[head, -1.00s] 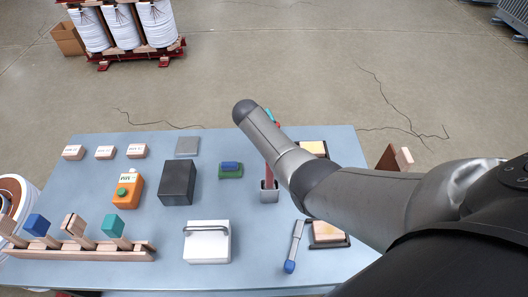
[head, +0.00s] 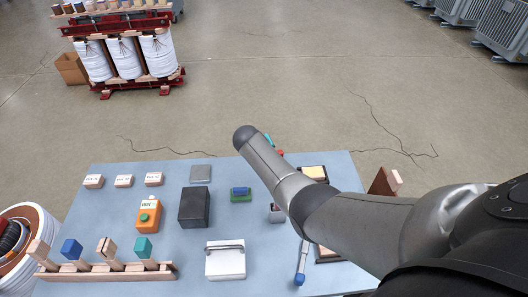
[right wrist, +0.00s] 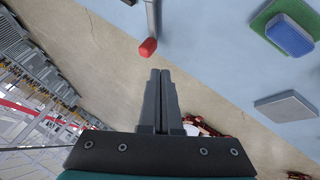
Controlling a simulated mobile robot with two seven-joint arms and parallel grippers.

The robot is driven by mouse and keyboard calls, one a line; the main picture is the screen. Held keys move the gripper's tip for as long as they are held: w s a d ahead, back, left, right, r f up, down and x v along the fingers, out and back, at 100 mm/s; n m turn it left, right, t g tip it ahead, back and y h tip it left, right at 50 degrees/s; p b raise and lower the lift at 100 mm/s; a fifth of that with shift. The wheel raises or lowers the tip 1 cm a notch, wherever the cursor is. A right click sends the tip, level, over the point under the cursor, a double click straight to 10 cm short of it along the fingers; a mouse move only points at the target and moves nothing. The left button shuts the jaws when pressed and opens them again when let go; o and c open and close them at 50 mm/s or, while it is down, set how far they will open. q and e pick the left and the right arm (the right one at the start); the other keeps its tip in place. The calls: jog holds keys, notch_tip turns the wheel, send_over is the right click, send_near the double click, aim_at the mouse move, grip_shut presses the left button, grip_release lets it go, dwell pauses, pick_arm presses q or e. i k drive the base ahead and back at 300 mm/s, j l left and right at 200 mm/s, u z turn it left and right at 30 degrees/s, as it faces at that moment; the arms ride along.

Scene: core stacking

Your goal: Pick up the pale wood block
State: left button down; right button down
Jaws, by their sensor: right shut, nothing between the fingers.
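A pale wood block (head: 107,247) sits on the wooden rack (head: 140,271) at the table's front left. It is between a blue block (head: 72,249) and a teal block (head: 142,247). My right gripper (right wrist: 161,74) shows in the right wrist view, its two fingers together and empty. A red-tipped rod (right wrist: 147,47) is just beyond the fingertips, apart from them. In the head view my right arm reaches in from the right; its gripper is hidden there. The wood block is not seen in the right wrist view. My left gripper is in neither view.
Three labelled wooden blocks (head: 124,181) lie at the back left. An orange device (head: 149,216), a dark box (head: 194,207) and a white handled case (head: 225,262) stand mid-table. A blue block on a green pad (head: 240,193) lies near my arm. A blue-tipped tool (head: 301,266) lies at front right.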

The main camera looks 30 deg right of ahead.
aim_at(316, 172)
jog(key=j+z, duration=0.15)
jog(key=z, duration=0.35)
jog(key=k+z, duration=0.15)
jog(key=z, duration=0.3)
jog(key=i+z, duration=0.15)
jog(key=z, duration=0.4)
